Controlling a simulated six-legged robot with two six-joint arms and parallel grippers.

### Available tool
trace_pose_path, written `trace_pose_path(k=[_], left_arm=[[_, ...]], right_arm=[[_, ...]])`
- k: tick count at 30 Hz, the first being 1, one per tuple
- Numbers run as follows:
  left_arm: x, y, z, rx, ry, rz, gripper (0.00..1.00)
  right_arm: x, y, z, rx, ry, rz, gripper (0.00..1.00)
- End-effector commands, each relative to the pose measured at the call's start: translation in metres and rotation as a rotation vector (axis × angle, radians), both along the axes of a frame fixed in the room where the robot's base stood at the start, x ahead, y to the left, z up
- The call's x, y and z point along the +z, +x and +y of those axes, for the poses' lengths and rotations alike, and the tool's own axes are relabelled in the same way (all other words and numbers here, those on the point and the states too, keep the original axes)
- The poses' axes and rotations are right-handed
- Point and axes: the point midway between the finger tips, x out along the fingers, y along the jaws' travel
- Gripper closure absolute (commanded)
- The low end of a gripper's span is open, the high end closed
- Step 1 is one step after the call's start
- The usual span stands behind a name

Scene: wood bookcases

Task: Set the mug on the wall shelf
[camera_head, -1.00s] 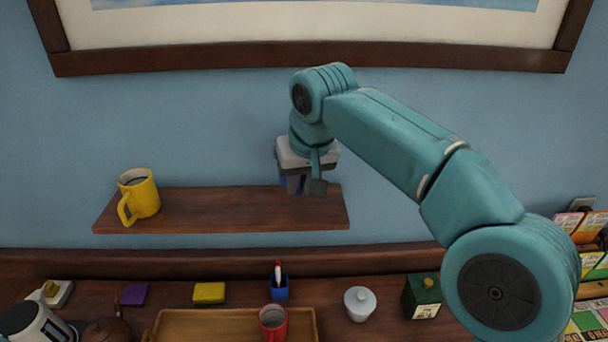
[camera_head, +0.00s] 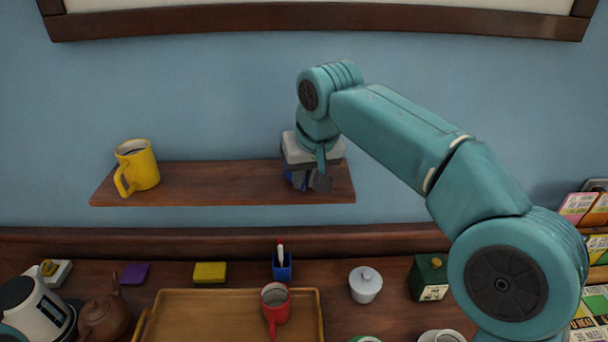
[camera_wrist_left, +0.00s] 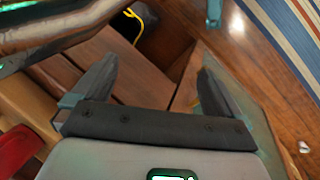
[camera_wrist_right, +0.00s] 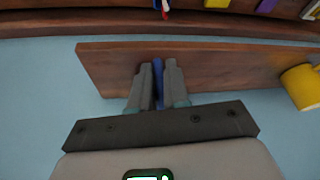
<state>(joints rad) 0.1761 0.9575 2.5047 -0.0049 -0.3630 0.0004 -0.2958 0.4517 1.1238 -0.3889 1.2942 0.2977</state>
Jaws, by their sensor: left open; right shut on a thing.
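The wooden wall shelf (camera_head: 225,183) is mounted on the blue wall. A yellow mug (camera_head: 138,166) stands upright at its left end. My right gripper (camera_head: 308,184) is at the shelf's right end, shut on a blue object (camera_head: 297,179). In the right wrist view only a narrow strip of the blue object (camera_wrist_right: 158,84) shows between the fingers; its full shape is hidden, and I cannot tell whether it touches the shelf. My left gripper (camera_wrist_left: 155,75) is open and empty in the left wrist view.
The shelf's middle is bare. A picture frame (camera_head: 320,20) hangs above.

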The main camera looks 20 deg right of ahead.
Motion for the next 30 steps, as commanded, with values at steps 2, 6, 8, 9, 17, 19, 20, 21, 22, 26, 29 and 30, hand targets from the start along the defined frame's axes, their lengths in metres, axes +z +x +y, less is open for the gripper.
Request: trace_pose_path(k=[2,6,8,9,17,19,20,21,22,26,29,30], left_arm=[[-0.001,0.0,0.0,0.0,0.0,0.0,0.0],[-0.003,0.0,0.0,0.0,0.0,0.0,0.0],[-0.004,0.0,0.0,0.0,0.0,0.0,0.0],[-0.005,0.0,0.0,0.0,0.0,0.0,0.0],[-0.009,0.0,0.0,0.0,0.0,0.0,0.0],[-0.008,0.0,0.0,0.0,0.0,0.0,0.0],[-0.008,0.0,0.0,0.0,0.0,0.0,0.0],[-0.008,0.0,0.0,0.0,0.0,0.0,0.0],[-0.008,0.0,0.0,0.0,0.0,0.0,0.0],[-0.008,0.0,0.0,0.0,0.0,0.0,0.0],[-0.008,0.0,0.0,0.0,0.0,0.0,0.0],[-0.008,0.0,0.0,0.0,0.0,0.0,0.0]], right_arm=[[0.0,0.0,0.0,-0.001,0.0,-0.002,1.0],[-0.003,0.0,0.0,0.0,0.0,-0.003,1.0],[-0.004,0.0,0.0,0.0,0.0,-0.003,1.0],[-0.005,0.0,0.0,0.0,0.0,-0.003,1.0],[-0.01,0.0,0.0,-0.001,0.0,-0.003,1.0],[-0.01,0.0,0.0,-0.001,0.0,-0.003,0.68],[-0.01,0.0,0.0,-0.001,0.0,-0.003,0.58],[-0.01,0.0,0.0,0.0,0.0,-0.003,0.55],[-0.01,0.0,0.0,0.0,0.0,-0.002,0.55],[-0.01,0.0,0.0,0.0,0.0,-0.002,0.55],[-0.01,0.0,0.0,0.0,0.0,0.001,0.55],[-0.009,-0.001,0.0,0.0,0.0,0.0,0.55]])
